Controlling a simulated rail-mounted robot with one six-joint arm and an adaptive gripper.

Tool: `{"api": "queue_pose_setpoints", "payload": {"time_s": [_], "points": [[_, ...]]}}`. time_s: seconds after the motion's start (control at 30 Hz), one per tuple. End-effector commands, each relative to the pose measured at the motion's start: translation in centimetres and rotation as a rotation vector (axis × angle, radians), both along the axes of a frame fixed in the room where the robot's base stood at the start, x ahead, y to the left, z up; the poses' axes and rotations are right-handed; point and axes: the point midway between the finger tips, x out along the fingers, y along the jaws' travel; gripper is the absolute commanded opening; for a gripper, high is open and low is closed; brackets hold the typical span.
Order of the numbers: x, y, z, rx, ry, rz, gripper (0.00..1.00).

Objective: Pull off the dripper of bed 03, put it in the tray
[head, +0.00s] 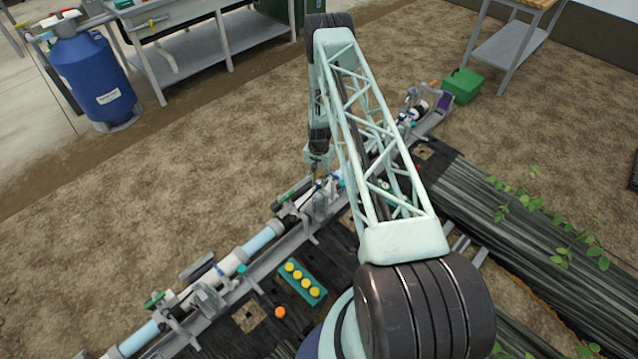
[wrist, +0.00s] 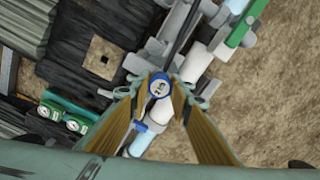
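My gripper (wrist: 160,88) points down over the pipe line, its two fingers spread with yellow-brown inner faces. Between the fingertips, the wrist view shows a small round blue-rimmed piece (wrist: 159,86) with a pale face and a dark mark I cannot read. It sits by the white pipe; there is a visible gap to the fingers. In the head view my gripper (head: 316,172) is small and low over the grey rail. I cannot make out which piece is the dripper of bed 03, nor identify the tray for certain.
A teal holder with yellow round caps (head: 304,283) and an orange ball (head: 280,312) lie in front of the rail (head: 262,262). A green box (head: 462,85) stands at the back right. A two-gauge green unit (wrist: 64,114) shows in the wrist view. Bare soil lies behind.

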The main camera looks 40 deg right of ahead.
Motion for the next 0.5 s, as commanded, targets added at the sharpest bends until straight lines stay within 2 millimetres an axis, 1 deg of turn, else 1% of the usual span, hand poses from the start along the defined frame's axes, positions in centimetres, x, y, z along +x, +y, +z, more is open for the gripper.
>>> {"api": "queue_pose_setpoints", "payload": {"time_s": [0.03,0.07,0.17,0.2,0.3,0.33,0.5], "points": [[-0.01,0.00,0.00,0.000,0.000,0.000,0.11],[-0.01,0.00,0.00,0.000,0.000,0.000,0.09],[-0.01,0.00,0.00,0.000,0.000,0.000,0.09],[-0.02,0.00,0.00,0.000,0.000,0.000,0.17],[-0.02,-0.01,0.00,0.000,0.000,0.000,0.08],[-0.02,0.00,0.00,0.000,0.000,0.000,0.06],[-0.02,-0.01,0.05,0.000,0.000,0.000,0.06]]}}
